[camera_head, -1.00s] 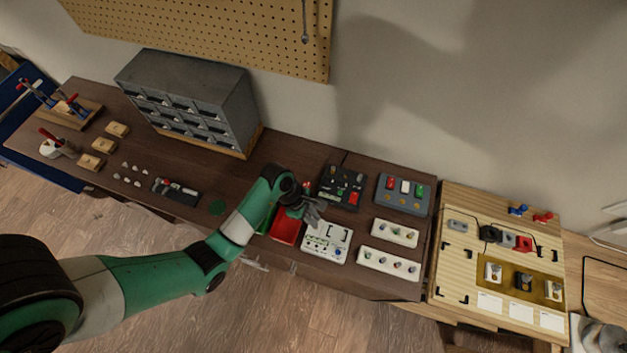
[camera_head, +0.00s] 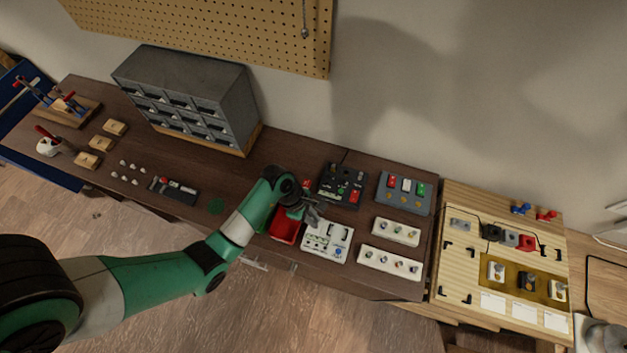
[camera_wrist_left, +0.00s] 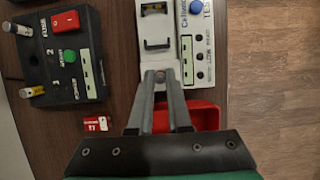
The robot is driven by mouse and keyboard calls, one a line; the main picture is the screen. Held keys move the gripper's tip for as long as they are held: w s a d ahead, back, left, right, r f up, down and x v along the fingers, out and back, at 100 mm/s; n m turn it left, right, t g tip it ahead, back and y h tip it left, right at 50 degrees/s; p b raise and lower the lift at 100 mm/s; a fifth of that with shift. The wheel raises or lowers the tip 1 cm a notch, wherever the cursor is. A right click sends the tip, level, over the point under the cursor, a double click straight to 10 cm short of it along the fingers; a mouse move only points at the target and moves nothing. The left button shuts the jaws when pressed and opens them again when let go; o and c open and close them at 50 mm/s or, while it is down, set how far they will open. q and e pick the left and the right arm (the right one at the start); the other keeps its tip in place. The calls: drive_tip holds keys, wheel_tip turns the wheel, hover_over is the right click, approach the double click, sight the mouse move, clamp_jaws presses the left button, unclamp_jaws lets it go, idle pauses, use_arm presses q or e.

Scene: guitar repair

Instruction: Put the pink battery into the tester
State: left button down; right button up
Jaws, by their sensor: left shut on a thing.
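The tester (camera_head: 327,243) is a white box on the dark bench, with a blue round knob and slots on its top. It also shows in the left wrist view (camera_wrist_left: 174,62), where "TEST" is partly readable. My left gripper (camera_head: 313,215) is over the tester's back edge. In the left wrist view its fingertips (camera_wrist_left: 161,76) are close together, just at the tester's near end in that picture. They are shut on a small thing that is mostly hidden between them. I cannot make out its colour, and I see no clearly pink battery elsewhere. My right gripper is not in view.
A red bin (camera_head: 285,229) stands left of the tester, close under my left gripper. A black fuse device (camera_head: 343,185) is behind. A small red labelled piece (camera_wrist_left: 97,124) lies near it. White racks (camera_head: 389,263) with small parts stand to the right.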

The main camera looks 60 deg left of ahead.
use_arm(q)
drive_tip(key=shift+f, duration=0.2)
drive_tip(key=c, duration=0.8)
unclamp_jaws()
drive_tip(key=shift+o, duration=0.2)
drive_tip(key=o, duration=0.4)
wheel_tip(320, 180, up, 7)
drive_tip(key=p, duration=0.8)
drive_tip(key=shift+r, duration=0.1)
